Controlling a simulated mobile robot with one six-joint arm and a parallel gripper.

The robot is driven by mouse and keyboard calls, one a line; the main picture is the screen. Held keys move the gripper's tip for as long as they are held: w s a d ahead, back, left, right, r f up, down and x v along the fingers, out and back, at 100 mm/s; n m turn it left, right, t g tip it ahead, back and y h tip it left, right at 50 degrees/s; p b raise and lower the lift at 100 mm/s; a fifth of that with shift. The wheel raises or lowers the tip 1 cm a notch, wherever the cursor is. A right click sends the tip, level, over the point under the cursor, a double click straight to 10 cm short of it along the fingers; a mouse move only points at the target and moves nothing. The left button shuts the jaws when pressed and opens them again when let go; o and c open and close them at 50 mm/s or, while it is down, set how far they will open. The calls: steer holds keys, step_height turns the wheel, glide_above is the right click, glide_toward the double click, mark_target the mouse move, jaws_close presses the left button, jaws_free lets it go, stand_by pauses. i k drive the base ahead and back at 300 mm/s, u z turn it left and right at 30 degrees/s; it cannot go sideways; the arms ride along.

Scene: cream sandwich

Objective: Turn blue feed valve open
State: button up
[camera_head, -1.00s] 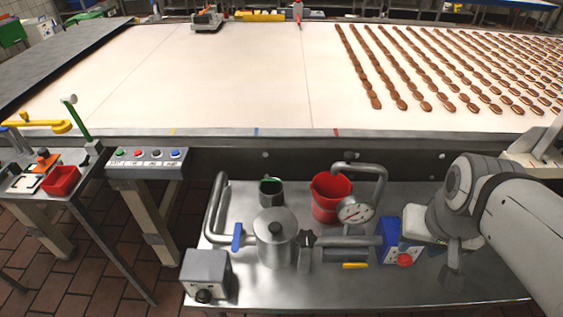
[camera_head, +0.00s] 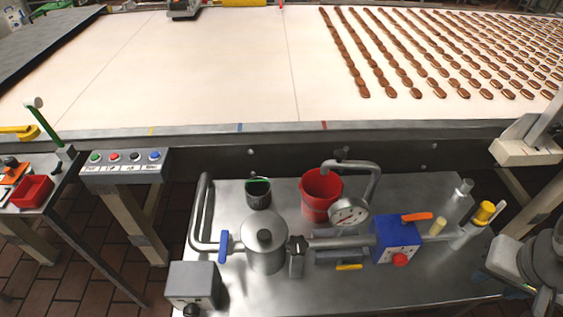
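The blue feed valve handle (camera_head: 223,246) is on the grey pipe at the left of the steel tank (camera_head: 265,246). The handle stands roughly upright, crosswise to the short horizontal pipe run. My gripper (camera_head: 545,300) is at the far right edge of the view, partly cut off, far from the blue valve and touching nothing that I can see. Whether its fingers are apart is not clear.
A red bucket (camera_head: 318,196), a pressure gauge (camera_head: 348,214) and a blue pump box (camera_head: 394,243) stand right of the tank. A grey box with a black knob (camera_head: 193,284) sits front left. The steel table (camera_head: 330,291) is clear in front of the tank.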

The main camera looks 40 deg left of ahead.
mark_target(224, 237)
steer(key=z, duration=0.05)
steer(key=k, duration=2.3)
steer(key=u, duration=1.2)
steer(key=i, duration=1.65)
